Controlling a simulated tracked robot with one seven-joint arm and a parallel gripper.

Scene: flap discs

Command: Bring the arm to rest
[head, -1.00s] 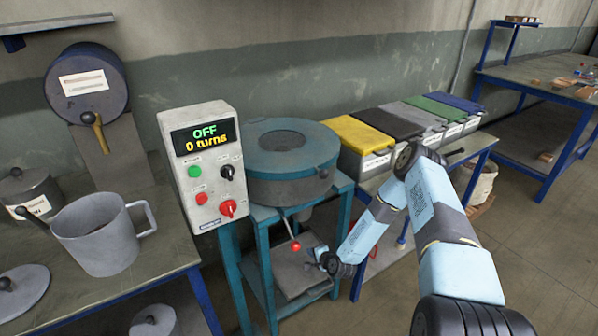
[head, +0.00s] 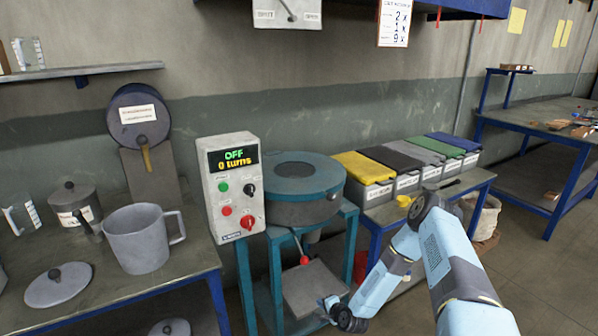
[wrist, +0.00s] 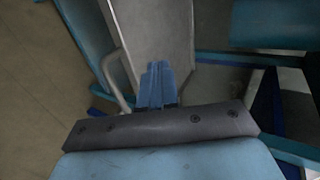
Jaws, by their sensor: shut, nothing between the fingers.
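My gripper (head: 328,306) is at the lower middle of the head view, low in front of the blue machine stand, beside the grey plate (head: 312,288) under the mixer. In the wrist view my gripper (wrist: 158,68) shows as two blue fingers pressed together, with nothing between them. Beyond the fingers there is a grey flat surface (wrist: 150,25), with a curved handle-like bar beside it. My arm reaches in from the lower right of the head view, bent at the elbow.
The control box (head: 232,188) reads "OFF 0 turns", beside the round mixer (head: 295,190) with a red-knobbed lever (head: 304,260). A grey jug (head: 140,240) stands on the left table. Lidded bins (head: 365,175) line the bench at right.

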